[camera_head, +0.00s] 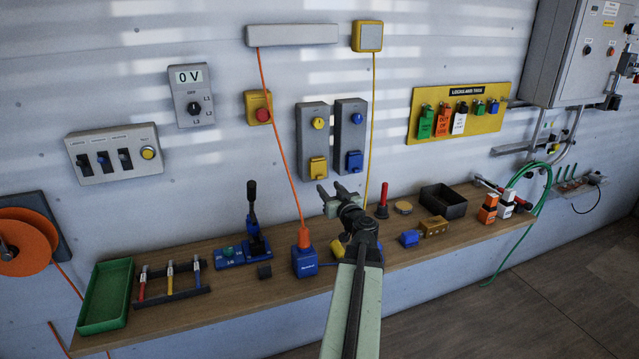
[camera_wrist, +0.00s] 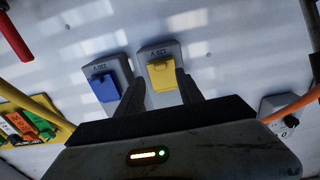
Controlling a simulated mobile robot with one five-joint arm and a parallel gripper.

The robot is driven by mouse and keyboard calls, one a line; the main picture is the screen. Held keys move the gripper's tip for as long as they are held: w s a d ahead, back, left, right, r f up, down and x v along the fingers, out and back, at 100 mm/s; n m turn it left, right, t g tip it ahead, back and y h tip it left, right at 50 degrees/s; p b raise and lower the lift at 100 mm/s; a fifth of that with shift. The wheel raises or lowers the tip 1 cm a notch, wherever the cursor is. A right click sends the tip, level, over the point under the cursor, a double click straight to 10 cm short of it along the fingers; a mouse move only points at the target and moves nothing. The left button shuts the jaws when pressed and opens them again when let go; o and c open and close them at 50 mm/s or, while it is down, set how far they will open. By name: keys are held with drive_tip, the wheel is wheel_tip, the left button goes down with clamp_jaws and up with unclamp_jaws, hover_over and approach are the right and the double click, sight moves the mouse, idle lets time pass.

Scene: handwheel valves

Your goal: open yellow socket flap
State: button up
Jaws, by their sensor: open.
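The yellow socket flap (camera_head: 318,167) is at the bottom of the left grey switch box (camera_head: 312,135) on the wall, below a yellow knob (camera_head: 318,123). It looks closed in the head view. In the wrist view the yellow flap (camera_wrist: 164,75) appears between my two dark fingers, near the right fingertip. My gripper (camera_head: 334,190) is open and empty, in front of the wall just below the yellow flap. I see no contact, though the exact gap is hard to tell.
A second grey box with a blue flap (camera_head: 354,161) is close on the right. An orange cable (camera_head: 279,140) hangs to the left and a yellow cable (camera_head: 371,120) to the right.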

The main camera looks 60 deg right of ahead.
sight(321, 179)
drive_tip(key=x, duration=0.6)
drive_tip(key=shift+w+d, duration=0.1)
drive_tip(key=shift+w, duration=0.05)
